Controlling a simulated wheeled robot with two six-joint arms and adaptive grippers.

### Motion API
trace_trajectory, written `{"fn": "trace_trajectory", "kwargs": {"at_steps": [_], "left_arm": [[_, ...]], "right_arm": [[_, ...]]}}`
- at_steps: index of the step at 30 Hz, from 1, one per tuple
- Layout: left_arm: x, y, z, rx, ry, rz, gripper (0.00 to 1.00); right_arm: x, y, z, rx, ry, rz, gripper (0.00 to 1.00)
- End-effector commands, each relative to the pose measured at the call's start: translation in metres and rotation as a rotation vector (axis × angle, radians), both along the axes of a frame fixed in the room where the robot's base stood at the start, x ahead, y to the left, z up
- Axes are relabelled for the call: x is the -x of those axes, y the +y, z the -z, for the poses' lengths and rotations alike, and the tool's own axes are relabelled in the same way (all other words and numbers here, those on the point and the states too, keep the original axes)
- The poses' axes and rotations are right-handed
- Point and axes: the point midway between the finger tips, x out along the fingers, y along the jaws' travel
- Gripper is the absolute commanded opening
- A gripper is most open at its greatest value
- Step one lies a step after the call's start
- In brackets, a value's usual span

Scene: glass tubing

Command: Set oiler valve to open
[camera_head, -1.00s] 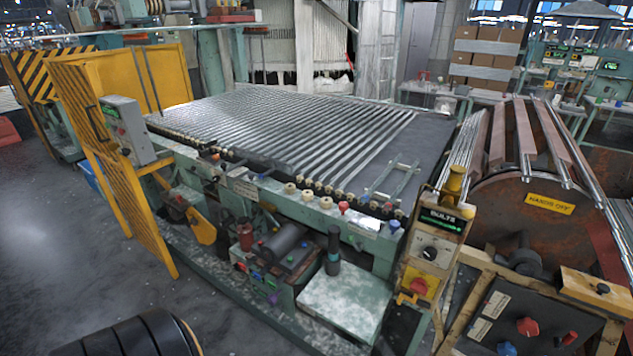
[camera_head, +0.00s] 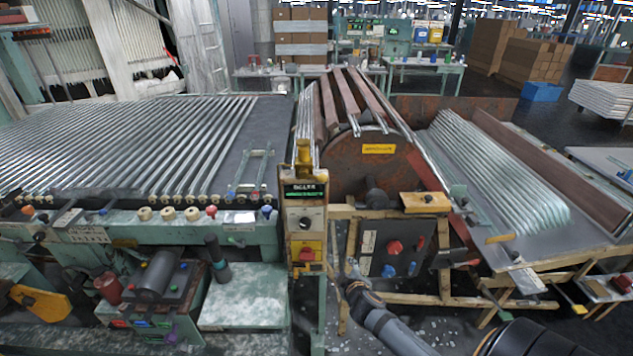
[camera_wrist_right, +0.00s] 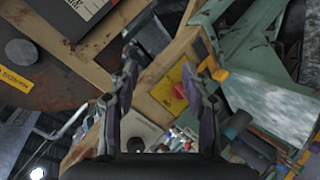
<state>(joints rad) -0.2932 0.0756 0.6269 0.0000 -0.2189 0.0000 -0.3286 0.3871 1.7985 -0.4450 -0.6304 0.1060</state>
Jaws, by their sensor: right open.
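No part carries a readable oiler label. A brass, bottle-like fitting (camera_head: 303,155) stands upright on a narrow control post (camera_head: 289,220); I cannot tell if it is the oiler valve. The post bears a green-lit display (camera_head: 305,191), a dark knob (camera_head: 305,223) and a red switch (camera_head: 306,253) on a yellow plate. My right gripper (camera_head: 352,272) is low, to the right of the post and apart from the brass fitting. In the right wrist view the gripper (camera_wrist_right: 163,62) is open and empty, with the red switch (camera_wrist_right: 180,90) seen between its fingers. My left gripper is out of view.
A dark panel (camera_head: 375,240) with red and blue knobs sits right of the post in a wooden frame. A rusty drum (camera_head: 365,165) stands behind. A tube-covered table (camera_head: 265,130) is at the left, a rack of glass tubes (camera_head: 500,170) at the right.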

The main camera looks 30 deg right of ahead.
Motion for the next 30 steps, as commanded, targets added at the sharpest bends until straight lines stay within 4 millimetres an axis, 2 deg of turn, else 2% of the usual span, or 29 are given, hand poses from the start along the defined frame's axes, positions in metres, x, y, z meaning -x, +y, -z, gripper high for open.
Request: {"fn": "trace_trajectory", "kwargs": {"at_steps": [1,3,6,9,12,18,30], "left_arm": [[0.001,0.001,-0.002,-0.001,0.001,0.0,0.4],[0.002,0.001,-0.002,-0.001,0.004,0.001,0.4],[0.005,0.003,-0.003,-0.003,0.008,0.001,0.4],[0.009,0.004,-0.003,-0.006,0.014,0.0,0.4],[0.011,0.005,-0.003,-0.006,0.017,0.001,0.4],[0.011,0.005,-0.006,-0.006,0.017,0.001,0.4],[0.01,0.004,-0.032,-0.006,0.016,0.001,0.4]], "right_arm": [[-0.015,0.008,-0.063,0.057,-0.095,-0.027,0.48],[-0.025,0.021,-0.14,0.122,-0.216,-0.05,0.48],[-0.022,0.039,-0.222,0.182,-0.351,-0.071,0.48],[-0.014,0.051,-0.269,0.211,-0.433,-0.079,0.48],[-0.009,0.056,-0.288,0.221,-0.469,-0.082,0.48],[-0.015,0.054,-0.292,0.223,-0.473,-0.081,0.48],[-0.089,0.028,-0.293,0.219,-0.471,-0.081,0.48]]}}
